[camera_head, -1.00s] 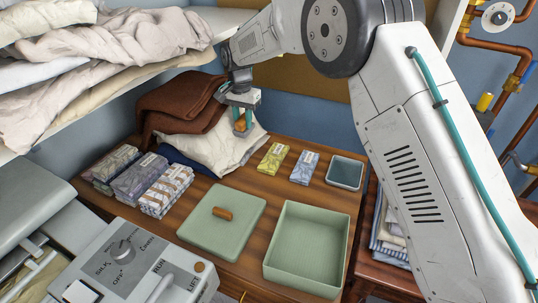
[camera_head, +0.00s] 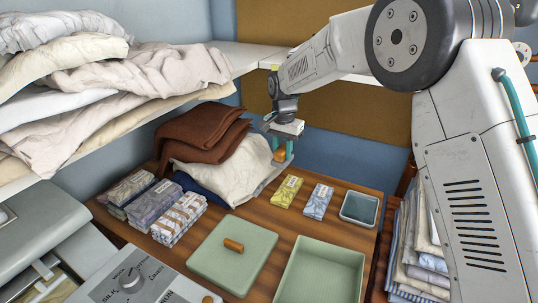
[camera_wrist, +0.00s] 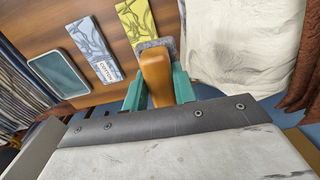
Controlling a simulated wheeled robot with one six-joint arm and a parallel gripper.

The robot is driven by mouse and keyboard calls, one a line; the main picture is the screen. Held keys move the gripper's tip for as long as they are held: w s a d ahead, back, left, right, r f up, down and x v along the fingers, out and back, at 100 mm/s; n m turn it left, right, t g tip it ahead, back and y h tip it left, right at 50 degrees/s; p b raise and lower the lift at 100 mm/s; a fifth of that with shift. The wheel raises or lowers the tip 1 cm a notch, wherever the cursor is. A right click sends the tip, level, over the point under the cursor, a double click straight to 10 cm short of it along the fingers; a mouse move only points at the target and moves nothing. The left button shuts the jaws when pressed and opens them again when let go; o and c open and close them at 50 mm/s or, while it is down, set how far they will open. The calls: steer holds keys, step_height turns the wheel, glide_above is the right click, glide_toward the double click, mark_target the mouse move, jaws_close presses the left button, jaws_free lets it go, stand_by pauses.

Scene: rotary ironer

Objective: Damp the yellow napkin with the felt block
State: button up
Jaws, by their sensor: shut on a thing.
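My gripper (camera_head: 283,150) is shut on the felt block (camera_wrist: 155,75), which has a rounded orange-brown wooden handle and a grey felt pad. In the wrist view the teal fingers (camera_wrist: 158,92) grip the handle. The yellow napkin (camera_head: 287,192) lies flat, folded and patterned on the wooden table; it also shows in the wrist view (camera_wrist: 137,20). In the head view the block is above and behind the napkin. In the wrist view the pad overlaps the napkin's near end, and I cannot tell whether they touch.
A blue-grey napkin (camera_head: 317,202) lies right of the yellow one, then a shallow tray (camera_head: 344,216) with a dark inside. A cream cloth (camera_head: 215,168) lies close left of my gripper. A green lid (camera_head: 215,262) and open green box (camera_head: 320,270) stand in front. Napkin stacks (camera_head: 152,203) stand left.

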step_height(320, 180, down, 2)
steer(key=s+d, duration=0.2)
steer(key=s, duration=0.1)
glide_above(288, 189)
steer(key=shift+f, duration=2.95)
steer(key=shift+f, duration=0.6)
step_height(288, 189, up, 7)
steer(key=shift+w, duration=0.1)
stand_by(0.6)
